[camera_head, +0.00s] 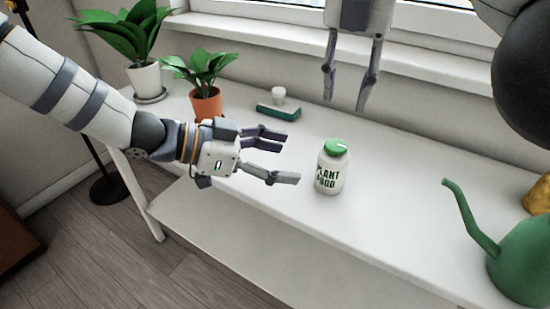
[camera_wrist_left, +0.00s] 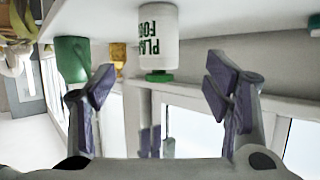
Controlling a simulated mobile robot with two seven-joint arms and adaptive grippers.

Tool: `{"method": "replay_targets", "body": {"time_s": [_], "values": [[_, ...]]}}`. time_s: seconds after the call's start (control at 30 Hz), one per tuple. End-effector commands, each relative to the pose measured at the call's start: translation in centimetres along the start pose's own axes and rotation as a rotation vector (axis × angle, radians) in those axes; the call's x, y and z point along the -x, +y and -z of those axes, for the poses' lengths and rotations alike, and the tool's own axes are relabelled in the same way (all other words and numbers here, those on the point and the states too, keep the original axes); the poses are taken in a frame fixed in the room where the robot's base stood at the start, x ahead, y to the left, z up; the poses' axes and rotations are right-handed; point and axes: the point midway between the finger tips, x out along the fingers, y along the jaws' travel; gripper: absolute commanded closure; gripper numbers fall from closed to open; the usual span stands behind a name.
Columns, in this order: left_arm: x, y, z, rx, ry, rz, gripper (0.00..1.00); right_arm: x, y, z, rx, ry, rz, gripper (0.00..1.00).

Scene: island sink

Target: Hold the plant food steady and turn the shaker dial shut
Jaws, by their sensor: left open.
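The plant food (camera_head: 331,171), a white bottle with dark green lettering, stands upright on the white table. Its green shaker dial (camera_head: 335,146) is on top, with a pale mark across it; I cannot tell the dial's setting. My left gripper (camera_head: 288,158) is open and empty, just left of the bottle with its fingers pointing at it. In the left wrist view, the plant food (camera_wrist_left: 158,38) appears upside down between and beyond the two open fingers. My right gripper (camera_head: 347,103) hangs open and empty above and behind the bottle, fingers pointing down, apart from the dial.
A green watering can (camera_head: 520,262) and a yellow object (camera_head: 538,196) are at the right. A potted plant in terracotta (camera_head: 206,105), a larger plant in a white pot (camera_head: 144,78) and a green-and-white brush-like item (camera_head: 278,111) are behind left. The table around the bottle is clear.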

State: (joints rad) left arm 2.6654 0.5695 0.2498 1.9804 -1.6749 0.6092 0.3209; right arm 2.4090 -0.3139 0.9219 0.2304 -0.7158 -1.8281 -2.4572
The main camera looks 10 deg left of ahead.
Motion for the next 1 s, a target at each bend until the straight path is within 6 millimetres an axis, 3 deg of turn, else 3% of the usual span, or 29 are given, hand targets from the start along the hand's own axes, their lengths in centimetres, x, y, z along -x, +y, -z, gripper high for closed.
{"method": "replay_targets", "body": {"time_s": [0.4,0.6,0.83,0.87,1.0], "values": [[-9.3,0.3,-0.2,0.005,-0.001,-0.004,0.29,0.0,0.0,0.0,0.000,0.000,0.000,0.67],[-11.2,0.2,-0.2,0.004,0.000,-0.002,0.29,0.0,0.0,0.0,0.000,0.000,0.000,0.67],[-11.3,0.2,-0.2,0.005,0.000,-0.002,0.29,0.0,0.0,0.0,0.000,0.000,0.000,0.67],[-11.3,0.2,-0.2,0.005,0.000,-0.002,0.31,0.0,0.0,0.0,0.000,0.000,0.000,0.67],[-11.3,0.2,-0.2,0.004,0.000,-0.002,0.63,0.0,0.0,0.0,0.000,0.000,0.000,0.67]]}}
